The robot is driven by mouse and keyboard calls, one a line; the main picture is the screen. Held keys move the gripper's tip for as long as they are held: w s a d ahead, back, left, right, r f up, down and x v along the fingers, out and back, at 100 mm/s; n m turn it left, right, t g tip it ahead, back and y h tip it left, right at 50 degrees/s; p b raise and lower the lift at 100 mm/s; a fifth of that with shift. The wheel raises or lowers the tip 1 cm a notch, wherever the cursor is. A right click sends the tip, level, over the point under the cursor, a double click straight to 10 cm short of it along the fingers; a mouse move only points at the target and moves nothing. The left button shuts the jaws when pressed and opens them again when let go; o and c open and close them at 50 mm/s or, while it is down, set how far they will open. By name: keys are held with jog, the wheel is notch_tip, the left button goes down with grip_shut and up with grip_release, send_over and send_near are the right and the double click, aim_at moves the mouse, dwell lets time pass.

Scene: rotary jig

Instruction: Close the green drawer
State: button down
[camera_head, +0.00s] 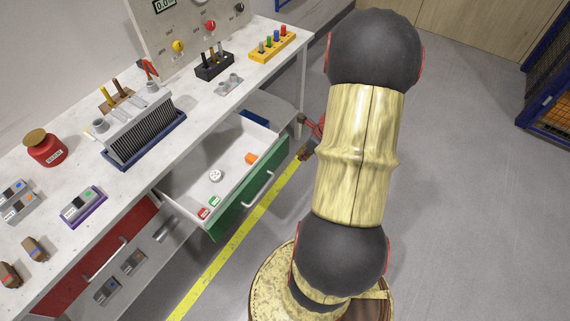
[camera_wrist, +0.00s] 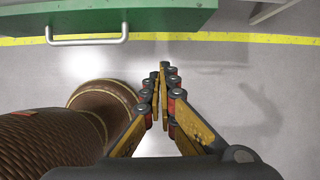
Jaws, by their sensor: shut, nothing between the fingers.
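The green drawer (camera_head: 232,214) is pulled out from under the workbench, and its inside shows from above. It holds an orange block (camera_head: 251,158), a white round piece (camera_head: 215,175), small red and green pieces, and a blue item at the back. Its green front (camera_wrist: 120,17) with a silver handle (camera_wrist: 88,41) shows at the upper left in the wrist view. My gripper (camera_wrist: 162,72) is shut and empty, over the floor to the right of the handle and apart from it. In the head view my gripper (camera_head: 309,142) is near the drawer's far front corner, partly hidden by my arm.
The white workbench (camera_head: 150,160) carries a finned block, a red jar (camera_head: 45,148), and several tool holders. A red drawer (camera_head: 75,285) is shut on the left. A yellow floor line (camera_head: 230,245) runs along the bench. Open floor lies to the right; a blue cage (camera_head: 550,95) stands far right.

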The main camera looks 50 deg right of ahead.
jog(key=w+f+b, duration=0.6)
jog(key=w+f, duration=0.1)
jog(key=f, duration=0.2)
jog(key=shift+w+a, duration=0.35)
jog(key=shift+w+f, duration=0.1)
